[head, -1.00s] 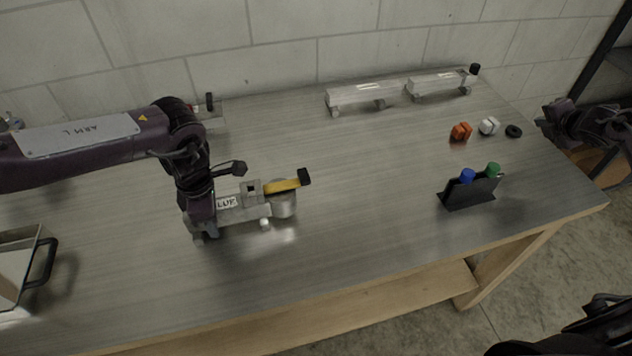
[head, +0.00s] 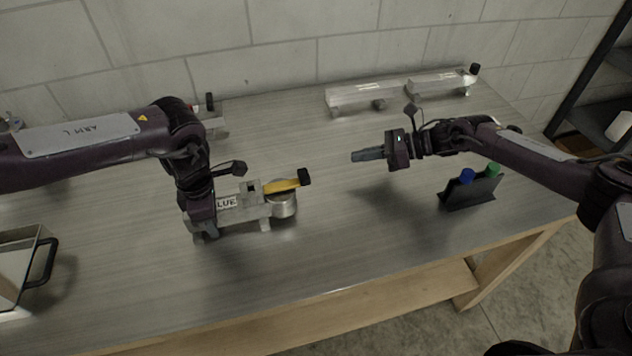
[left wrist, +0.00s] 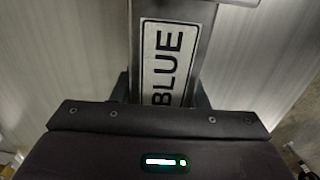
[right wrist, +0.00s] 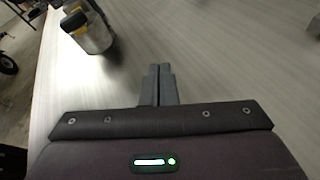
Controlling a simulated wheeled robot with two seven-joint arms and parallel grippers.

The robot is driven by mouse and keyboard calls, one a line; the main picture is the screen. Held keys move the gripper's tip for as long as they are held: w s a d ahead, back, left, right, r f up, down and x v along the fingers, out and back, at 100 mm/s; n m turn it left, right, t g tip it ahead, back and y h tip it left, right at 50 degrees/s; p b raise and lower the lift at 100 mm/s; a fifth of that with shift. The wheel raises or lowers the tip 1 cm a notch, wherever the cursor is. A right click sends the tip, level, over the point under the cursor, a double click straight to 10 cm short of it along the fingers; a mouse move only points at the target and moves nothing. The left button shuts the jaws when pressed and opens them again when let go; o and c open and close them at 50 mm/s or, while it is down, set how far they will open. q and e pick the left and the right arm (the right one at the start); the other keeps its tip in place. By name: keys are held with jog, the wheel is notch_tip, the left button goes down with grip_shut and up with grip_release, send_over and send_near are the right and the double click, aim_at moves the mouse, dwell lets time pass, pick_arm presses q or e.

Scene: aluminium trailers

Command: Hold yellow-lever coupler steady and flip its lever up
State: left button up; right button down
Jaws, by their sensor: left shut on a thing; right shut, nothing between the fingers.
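The coupler (head: 243,213) is a grey metal block on the bench in the head view, with a white plate reading "BLUE" and a round end at its right. Its yellow lever (head: 283,186) has a black tip and lies nearly flat, rising slightly to the right. My left gripper (head: 203,222) is shut on the coupler's left part; the label also fills the left wrist view (left wrist: 168,62). My right gripper (head: 354,156) is shut and empty above the bench, right of the lever tip and apart from it. In the right wrist view the round end (right wrist: 90,32) shows at top left.
Two aluminium trailers (head: 362,93) stand along the back. A black holder (head: 470,192) with a blue and a green cap stands at the right, below my right arm. A tray with a black handle (head: 40,262) is at the left edge. The front middle bench is clear.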

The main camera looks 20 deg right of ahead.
aim_at(286, 182)
jog(key=s+a+n+g, duration=0.1)
jog(key=n, duration=0.1)
jog(key=s+a+n+g+y, duration=0.1)
jog(key=s+n+g, duration=0.1)
jog(key=s+a+n+g, duration=0.1)
jog(key=s+n, duration=0.1)
jog(key=shift+s+a+r+g, duration=0.1)
jog(key=shift+a+g, duration=0.2)
jog(key=shift+a, duration=0.1)
jog(key=shift+s+n, duration=0.4)
jog(key=shift+a, duration=0.1)
jog(key=x, duration=1)
jog(key=shift+s+r, duration=0.1)
jog(key=shift+s, duration=0.1)
notch_tip(286, 182, up, 3)
jog(key=shift+w+r, duration=0.1)
jog(key=shift+r, duration=0.4)
jog(key=shift+r, duration=0.15)
